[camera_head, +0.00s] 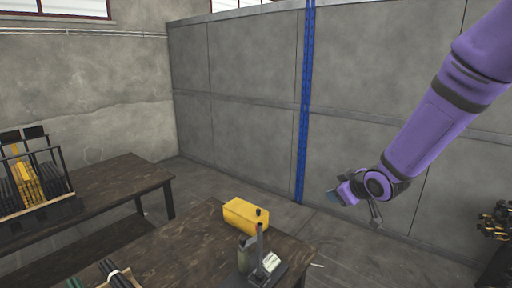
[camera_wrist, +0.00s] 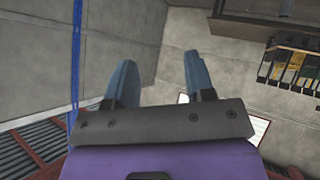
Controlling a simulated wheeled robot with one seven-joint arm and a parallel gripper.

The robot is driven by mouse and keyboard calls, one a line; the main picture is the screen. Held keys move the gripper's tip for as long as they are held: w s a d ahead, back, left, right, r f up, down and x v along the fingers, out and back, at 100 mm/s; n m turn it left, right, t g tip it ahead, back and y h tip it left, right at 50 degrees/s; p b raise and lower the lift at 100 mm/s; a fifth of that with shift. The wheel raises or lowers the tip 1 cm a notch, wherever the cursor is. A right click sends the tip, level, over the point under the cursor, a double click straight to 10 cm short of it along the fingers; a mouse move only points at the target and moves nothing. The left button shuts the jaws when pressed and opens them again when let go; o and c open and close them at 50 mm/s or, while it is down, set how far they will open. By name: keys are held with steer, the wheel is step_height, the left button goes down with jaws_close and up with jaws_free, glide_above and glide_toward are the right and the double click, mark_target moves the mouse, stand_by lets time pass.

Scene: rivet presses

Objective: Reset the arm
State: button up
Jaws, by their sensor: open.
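My purple arm reaches in from the upper right of the head view. My gripper (camera_head: 358,204) hangs in the air right of the near table, in front of the grey wall panels. In the wrist view my gripper (camera_wrist: 160,84) shows two blue-grey fingers spread apart, with nothing between them. It is open and empty, and touches nothing that I can see.
A dark wooden table (camera_head: 180,262) stands near, with a yellow box (camera_head: 245,216) and a small lever press (camera_head: 262,262) on it. A second table (camera_head: 118,180) at left holds a rack (camera_head: 40,190) of black and yellow items.

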steer(key=s+d+r+m+h, duration=0.3)
steer(key=s+d+r, duration=0.1)
steer(key=s+r, duration=0.35)
steer(key=s+d+r+m+g, duration=0.1)
steer(key=s+r, duration=0.3)
steer(key=s, duration=0.8)
steer(key=s+d+r+m+g, duration=0.2)
steer(key=s+r+m+g, duration=0.2)
steer(key=s, duration=0.9)
steer(key=shift+r+m, duration=0.3)
steer(key=shift+r, duration=0.3)
steer(key=shift+s, duration=0.1)
